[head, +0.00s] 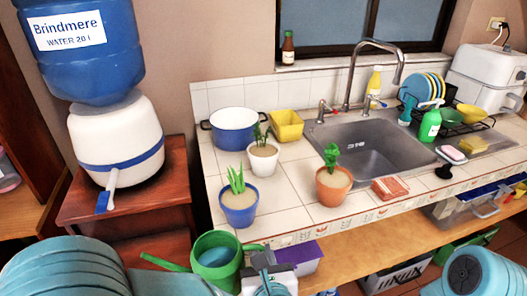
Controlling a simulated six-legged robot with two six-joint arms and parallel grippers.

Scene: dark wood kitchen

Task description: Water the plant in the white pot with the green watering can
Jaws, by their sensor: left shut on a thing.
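The green watering can (217,262) is at the bottom centre, in front of the counter's left front corner. Its open top faces me, and its green spout reaches left. My left gripper (266,264) is at the can's right side and shut on it; the exact grip on the handle is partly hidden by the gripper. The white pot (263,163) with a small green plant (262,137) stands upright on the tiled counter, behind the can and apart from it. My right arm shows at the lower right, but its gripper is out of view.
A blue pot (240,211) stands between the can and the white pot. A terracotta pot (333,188) stands to the right. A blue cooking pot (234,138) and yellow container (286,127) are behind. The sink (375,150) is right; a water dispenser (115,140) stands left.

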